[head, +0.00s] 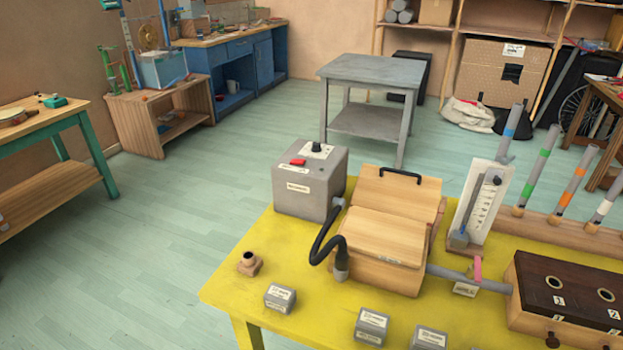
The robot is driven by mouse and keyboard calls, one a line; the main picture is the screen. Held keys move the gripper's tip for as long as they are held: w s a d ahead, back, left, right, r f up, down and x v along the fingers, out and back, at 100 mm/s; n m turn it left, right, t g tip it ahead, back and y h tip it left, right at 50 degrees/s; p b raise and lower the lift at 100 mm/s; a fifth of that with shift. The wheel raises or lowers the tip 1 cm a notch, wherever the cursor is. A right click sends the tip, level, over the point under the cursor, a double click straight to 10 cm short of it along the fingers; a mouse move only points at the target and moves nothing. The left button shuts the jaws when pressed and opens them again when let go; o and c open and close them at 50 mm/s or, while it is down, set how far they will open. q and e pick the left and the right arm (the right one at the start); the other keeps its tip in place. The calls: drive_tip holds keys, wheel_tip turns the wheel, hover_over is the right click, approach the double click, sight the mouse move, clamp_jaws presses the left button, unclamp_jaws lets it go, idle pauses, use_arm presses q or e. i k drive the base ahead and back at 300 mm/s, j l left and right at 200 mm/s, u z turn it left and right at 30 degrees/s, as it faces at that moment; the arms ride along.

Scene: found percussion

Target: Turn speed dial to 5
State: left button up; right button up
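A grey box (306,190) stands at the back left of the yellow table (250,262). On its top is a small black knob (316,147) on a pale plate, which looks like the speed dial. A red switch (297,162) sits beside the knob, and a white label is on the box's front. The dial's numbers and pointer are too small to read. Neither of my grippers is in view.
A black hose (322,238) runs from the box towards a wooden bellows box (385,240) to its right. A white scale board (480,203) and upright grey pipes stand further right. Small labelled grey blocks (280,297) lie in front.

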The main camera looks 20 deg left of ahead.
sight(317, 147)
drive_tip(key=u, duration=0.55)
drive_tip(key=j+u, duration=0.4)
drive_tip(key=i+j+u, duration=0.15)
drive_tip(key=u, duration=0.2)
drive_tip(key=i+j+u, duration=0.15)
drive_tip(key=j+u, duration=0.25)
drive_tip(key=i+j+u, duration=0.15)
drive_tip(key=u, duration=0.2)
drive_tip(key=i+j+z, duration=0.1)
drive_tip(key=i+j, duration=0.15)
drive_tip(key=i, duration=0.2)
drive_tip(key=i+j+z, duration=0.1)
drive_tip(key=i+j, duration=0.2)
drive_tip(key=i, duration=0.15)
drive_tip(key=i+z, duration=0.1)
drive_tip(key=z, duration=0.3)
drive_tip(key=i+z, duration=0.1)
drive_tip(key=z, duration=0.3)
drive_tip(key=i+z, duration=0.1)
drive_tip(key=z, duration=0.35)
drive_tip(key=i+j+z, duration=0.1)
drive_tip(key=z, duration=0.3)
drive_tip(key=j+z, duration=0.1)
drive_tip(key=z, duration=0.3)
drive_tip(key=i+j, duration=0.05)
